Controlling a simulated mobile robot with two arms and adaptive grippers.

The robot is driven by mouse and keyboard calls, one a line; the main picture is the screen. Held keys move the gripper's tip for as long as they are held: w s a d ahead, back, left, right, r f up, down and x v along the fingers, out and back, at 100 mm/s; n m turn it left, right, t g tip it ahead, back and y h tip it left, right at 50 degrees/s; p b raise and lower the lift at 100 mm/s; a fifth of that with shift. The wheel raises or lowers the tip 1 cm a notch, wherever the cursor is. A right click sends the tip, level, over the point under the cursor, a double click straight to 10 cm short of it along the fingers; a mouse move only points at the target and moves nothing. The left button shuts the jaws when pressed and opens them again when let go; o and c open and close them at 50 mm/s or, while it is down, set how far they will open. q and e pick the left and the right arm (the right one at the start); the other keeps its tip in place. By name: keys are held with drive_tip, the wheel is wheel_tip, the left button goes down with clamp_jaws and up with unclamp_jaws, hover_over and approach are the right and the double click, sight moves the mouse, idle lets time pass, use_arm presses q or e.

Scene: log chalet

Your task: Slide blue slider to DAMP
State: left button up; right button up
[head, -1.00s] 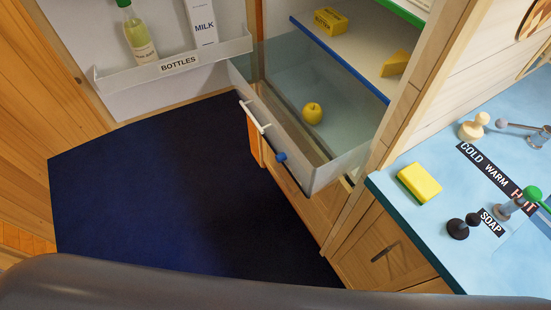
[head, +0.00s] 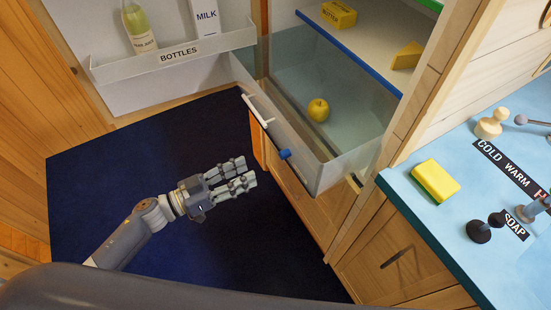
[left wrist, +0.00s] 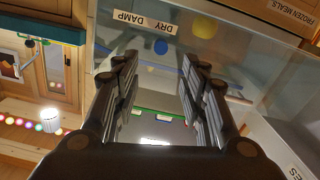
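The blue slider (head: 285,154) sits on the front of the pulled-out clear drawer (head: 345,172), right of the white handle (head: 258,110). In the left wrist view the blue slider (left wrist: 161,47) shows small and blurred, near a DRY / DAMP label (left wrist: 143,22). The slider's exact place along its track is hard to tell. My left gripper (head: 250,174) is in front of the drawer, to the left of the slider and apart from it. Its fingers are spread and empty, and the wrist view shows a gap between them (left wrist: 158,85). My right gripper is not in view.
A yellow apple (head: 318,110) lies in the drawer. A shelf above holds butter (head: 339,14) and cheese (head: 406,55). A blue counter (head: 430,215) with a sponge (head: 435,181) is at right. The dark floor mat (head: 110,180) is clear.

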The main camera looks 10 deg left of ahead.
sight(281, 156)
use_arm(q)
drive_tip(key=p+x, duration=0.1)
drive_tip(key=x, duration=0.9)
drive_tip(key=shift+w+d, duration=0.15)
drive_tip(key=shift+c, duration=0.4)
clamp_jaws()
